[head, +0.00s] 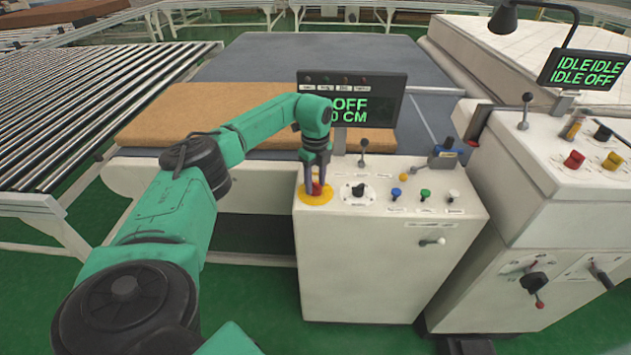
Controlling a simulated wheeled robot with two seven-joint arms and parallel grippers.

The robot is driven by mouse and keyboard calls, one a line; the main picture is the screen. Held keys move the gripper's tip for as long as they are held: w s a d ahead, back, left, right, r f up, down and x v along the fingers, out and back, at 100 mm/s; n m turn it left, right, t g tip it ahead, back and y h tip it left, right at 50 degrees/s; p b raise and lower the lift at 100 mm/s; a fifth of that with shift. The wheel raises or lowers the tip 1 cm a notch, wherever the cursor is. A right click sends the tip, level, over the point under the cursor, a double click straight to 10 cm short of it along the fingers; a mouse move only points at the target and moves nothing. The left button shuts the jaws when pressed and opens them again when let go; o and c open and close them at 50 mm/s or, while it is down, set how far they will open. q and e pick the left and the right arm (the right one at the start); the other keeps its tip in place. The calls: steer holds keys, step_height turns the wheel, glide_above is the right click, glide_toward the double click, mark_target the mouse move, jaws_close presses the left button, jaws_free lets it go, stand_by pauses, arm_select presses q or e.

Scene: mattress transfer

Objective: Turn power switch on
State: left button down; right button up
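My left gripper (317,184) points down over the red button (317,188) on its yellow round base (314,197), at the left of the white control box (355,270). Its two fingers are on either side of the red button; whether they grip it cannot be told. A black rotary knob (358,190) on a white round plate sits just right of the gripper, apart from it. Which control is the power switch cannot be read from the labels. The display (382,98) behind the box shows OFF and a CM reading, partly hidden by my arm. My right gripper is not in view.
Blue (396,192), green (425,194) and white (453,195) knobs and an upright lever (363,152) share the box top. A second console (545,180) stands right, its display (585,69) reading IDLE and OFF. A brown mattress (180,112) lies behind my arm.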

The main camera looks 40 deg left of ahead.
arm_select(q)
steer(key=shift+m, duration=0.3)
steer(key=m+p, duration=0.1)
steer(key=m, duration=0.1)
steer(key=shift+r+m, duration=0.1)
steer(key=shift+m, duration=0.2)
steer(key=m, duration=0.4)
steer(key=shift+m+p, duration=0.3)
steer(key=shift+p, duration=0.1)
steer(key=m, duration=1)
steer(key=shift+c, duration=1.8)
jaws_free()
